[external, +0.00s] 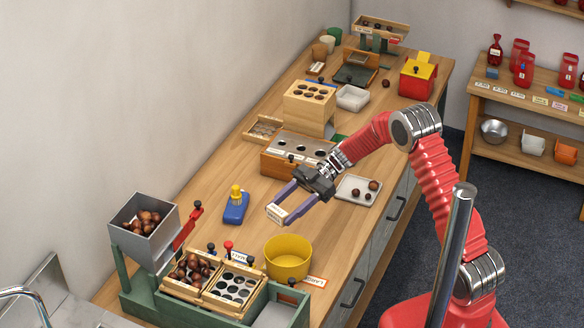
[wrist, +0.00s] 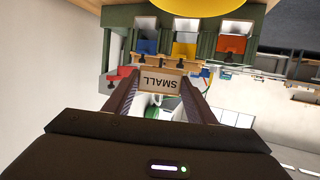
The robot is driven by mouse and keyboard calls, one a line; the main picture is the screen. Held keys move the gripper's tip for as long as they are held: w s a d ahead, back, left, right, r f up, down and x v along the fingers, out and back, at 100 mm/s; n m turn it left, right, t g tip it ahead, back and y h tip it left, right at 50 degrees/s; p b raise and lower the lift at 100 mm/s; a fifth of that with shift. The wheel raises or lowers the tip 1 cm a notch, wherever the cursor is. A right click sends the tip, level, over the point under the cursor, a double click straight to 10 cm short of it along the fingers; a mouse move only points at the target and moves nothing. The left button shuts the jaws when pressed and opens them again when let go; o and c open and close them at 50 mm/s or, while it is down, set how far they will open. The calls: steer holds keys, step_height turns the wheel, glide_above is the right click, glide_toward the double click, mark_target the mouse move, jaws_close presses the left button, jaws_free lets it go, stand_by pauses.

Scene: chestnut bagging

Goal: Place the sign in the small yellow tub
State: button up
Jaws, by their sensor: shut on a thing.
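My gripper (external: 280,211) is shut on a small pale sign (external: 275,214) and holds it in the air above the bench. In the wrist view the sign (wrist: 160,81) sits between the two fingertips, and its word SMALL appears upside down. The round yellow tub (external: 287,258) stands on the bench below and slightly right of the sign in the external view. Its opening faces up and looks empty. Part of a yellow round shape, likely the tub (wrist: 195,4), shows at the top edge of the wrist view. The sign is apart from the tub.
A green-framed sorter with chestnut trays (external: 190,275) and a grey hopper (external: 143,222) is at the front left. A red-lettered card (external: 314,282) lies beside the tub. A white tray with chestnuts (external: 350,194) lies behind.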

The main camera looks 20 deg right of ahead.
step_height(320, 180, down, 6)
steer(key=shift+f, duration=0.15)
stand_by(0.5)
steer(key=shift+f, duration=1.9)
steer(key=shift+f, duration=0.65)
steer(key=o, duration=1.1)
steer(key=shift+s+f, duration=0.1)
